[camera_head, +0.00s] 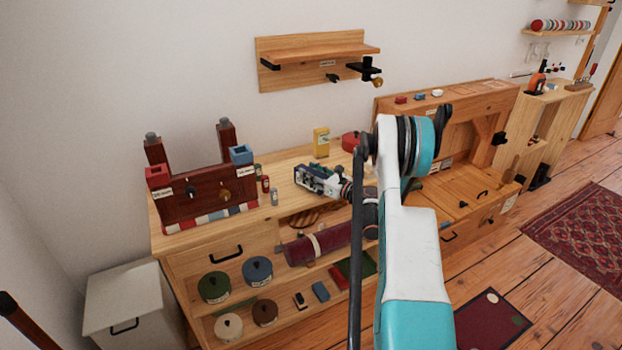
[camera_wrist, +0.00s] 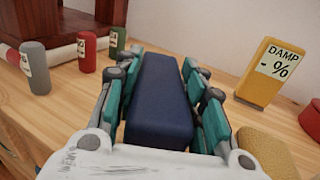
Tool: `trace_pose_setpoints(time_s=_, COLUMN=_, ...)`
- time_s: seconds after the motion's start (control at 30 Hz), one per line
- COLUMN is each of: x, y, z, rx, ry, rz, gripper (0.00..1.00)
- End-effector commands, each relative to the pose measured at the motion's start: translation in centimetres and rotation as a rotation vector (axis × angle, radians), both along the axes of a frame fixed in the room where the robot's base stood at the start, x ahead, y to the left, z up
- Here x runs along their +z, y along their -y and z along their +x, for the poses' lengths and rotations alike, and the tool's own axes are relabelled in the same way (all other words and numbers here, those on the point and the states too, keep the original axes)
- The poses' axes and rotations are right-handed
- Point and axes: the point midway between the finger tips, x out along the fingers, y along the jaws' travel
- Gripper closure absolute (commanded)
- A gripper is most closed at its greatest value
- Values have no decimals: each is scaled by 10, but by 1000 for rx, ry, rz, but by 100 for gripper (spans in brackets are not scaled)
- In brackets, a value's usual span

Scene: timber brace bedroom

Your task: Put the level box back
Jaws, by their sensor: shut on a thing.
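A long dark blue box (camera_wrist: 160,105), which I take to be the level box, lies between the fingers of my gripper (camera_wrist: 162,72) in the wrist view. The fingers are shut on its two long sides. Whether the box touches the top is unclear. A wooden wall shelf (camera_head: 318,52) with a small label hangs above and behind; its upper board looks empty. I cannot read that label.
A yellow block marked DAMP (camera_wrist: 263,75) stands right of my gripper. Several small cylinders, one red (camera_wrist: 87,52), stand to the left, near a dark red wooden press (camera_head: 208,195). A black bracket (camera_head: 365,68) juts from the wall shelf's right end.

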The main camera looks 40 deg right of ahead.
Motion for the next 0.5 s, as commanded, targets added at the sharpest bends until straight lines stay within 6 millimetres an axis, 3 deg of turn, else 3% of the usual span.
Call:
trace_pose_setpoints(time_s=0.4, x=-8, y=0, z=0, rx=0, ry=0, rz=0, gripper=98)
trace_pose_setpoints(time_s=0.43, x=-7, y=0, z=0, rx=0, ry=0, rz=0, gripper=56)
trace_pose_setpoints(time_s=0.5, x=-7, y=0, z=0, rx=0, ry=0, rz=0, gripper=43)
